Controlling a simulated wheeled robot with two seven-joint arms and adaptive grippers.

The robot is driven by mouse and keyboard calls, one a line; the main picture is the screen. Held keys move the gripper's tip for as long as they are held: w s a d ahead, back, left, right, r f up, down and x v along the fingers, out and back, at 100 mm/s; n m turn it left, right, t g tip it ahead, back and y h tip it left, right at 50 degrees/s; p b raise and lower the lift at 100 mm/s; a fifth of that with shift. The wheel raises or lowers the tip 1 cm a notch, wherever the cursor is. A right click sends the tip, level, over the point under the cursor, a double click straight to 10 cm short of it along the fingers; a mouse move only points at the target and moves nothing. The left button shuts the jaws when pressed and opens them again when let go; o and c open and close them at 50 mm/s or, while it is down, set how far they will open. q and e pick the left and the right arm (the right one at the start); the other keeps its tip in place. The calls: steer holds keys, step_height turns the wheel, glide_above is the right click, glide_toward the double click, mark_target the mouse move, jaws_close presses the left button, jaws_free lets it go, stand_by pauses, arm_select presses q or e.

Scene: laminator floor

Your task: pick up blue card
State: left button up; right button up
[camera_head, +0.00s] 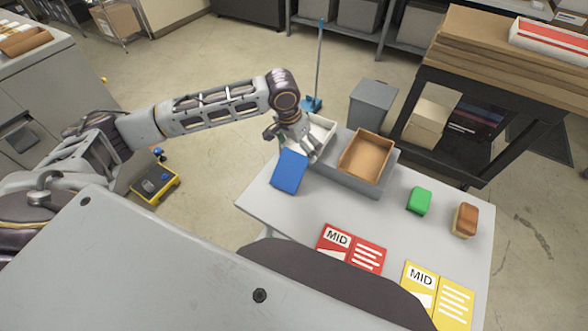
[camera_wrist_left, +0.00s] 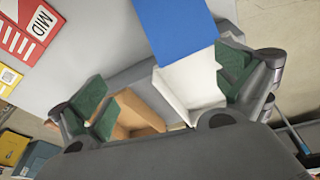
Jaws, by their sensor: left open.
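The blue card (camera_head: 290,171) is by the far left edge of the light grey table (camera_head: 310,206), just in front of my left gripper (camera_head: 293,146). I cannot tell whether it lies flat or is partly raised. In the left wrist view the blue card (camera_wrist_left: 176,28) reaches down from the top edge. My left gripper (camera_wrist_left: 166,90) is open, with its green-padded fingers spread wide. The card's near end lies ahead of the gap, closer to the right finger; contact cannot be told. My right gripper is not in view.
A white box (camera_head: 322,130) is behind and below the left gripper; a brown box (camera_head: 365,157) stands beside it in a grey tray (camera_head: 340,178). Red (camera_head: 351,249) and yellow (camera_head: 438,295) MID cards, a green block (camera_head: 419,200) and a brown block (camera_head: 466,219) are on the table.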

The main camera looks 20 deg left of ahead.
arm_select(q)
steer(key=s+a+n, duration=0.1)
steer(key=s+a+n+g+y, duration=0.1)
steer(key=s+a+g, duration=0.1)
steer(key=s, duration=0.1)
steer(key=shift+a+f+n+y, duration=0.1)
steer(key=shift+f+n+y, duration=0.2)
steer(key=shift+n, duration=0.1)
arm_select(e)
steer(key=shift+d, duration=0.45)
arm_select(q)
glide_above(286, 179)
step_height(286, 179, down, 8)
steer(key=shift+r, duration=0.1)
steer(key=shift+f, duration=0.35)
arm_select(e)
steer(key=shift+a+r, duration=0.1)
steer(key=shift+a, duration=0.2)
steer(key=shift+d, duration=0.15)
